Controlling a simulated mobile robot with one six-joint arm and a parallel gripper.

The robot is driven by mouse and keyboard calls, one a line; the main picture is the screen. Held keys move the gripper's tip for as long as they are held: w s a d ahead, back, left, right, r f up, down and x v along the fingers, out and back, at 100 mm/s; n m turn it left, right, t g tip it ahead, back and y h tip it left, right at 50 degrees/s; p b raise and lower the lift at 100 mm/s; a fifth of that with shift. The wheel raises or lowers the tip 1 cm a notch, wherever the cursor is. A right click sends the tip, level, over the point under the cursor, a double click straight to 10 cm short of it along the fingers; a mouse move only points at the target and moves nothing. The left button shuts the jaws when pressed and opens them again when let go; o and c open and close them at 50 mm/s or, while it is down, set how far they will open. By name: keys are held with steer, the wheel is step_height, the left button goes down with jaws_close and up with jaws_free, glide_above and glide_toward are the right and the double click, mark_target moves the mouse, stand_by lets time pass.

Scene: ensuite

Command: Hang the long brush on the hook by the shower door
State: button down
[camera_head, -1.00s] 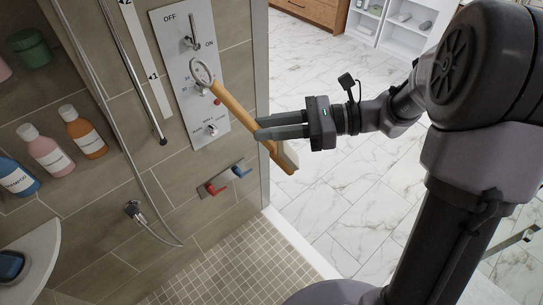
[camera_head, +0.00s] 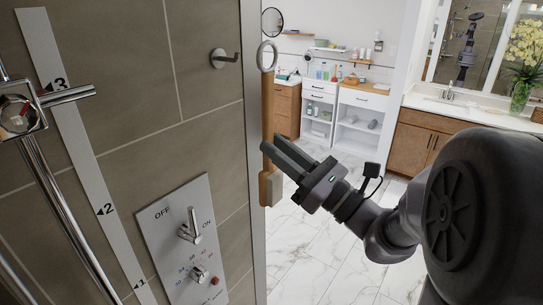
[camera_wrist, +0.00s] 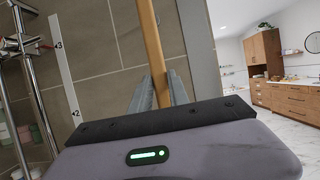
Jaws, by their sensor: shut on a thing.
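The long brush (camera_head: 267,105) has a wooden handle with a pale ring at its top end. In the head view it hangs upright, ring up and brush head down, at the edge of the tiled wall. My gripper (camera_head: 272,150) is shut on its handle, which also shows between the fingers in the wrist view (camera_wrist: 152,50). The metal hook (camera_head: 226,58) sticks out of the tiled wall, left of the ring and at nearly the same height in the picture. The ring and hook are apart.
A shower control panel (camera_head: 186,240) with levers and a red button is on the wall below the hook. A shower rail (camera_head: 55,190) and a marked strip (camera_head: 75,150) stand left. A wall edge (camera_head: 252,130) runs beside the brush. Marble floor (camera_head: 310,240) is open beyond.

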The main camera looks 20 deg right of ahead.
steer(key=w+a+f+p, duration=0.1)
steer(key=w+a+f, duration=0.1)
steer(key=w+a, duration=0.3)
steer(key=shift+w+a+f, duration=0.2)
steer(key=shift+w+f, duration=0.05)
steer(key=shift+w, duration=0.9)
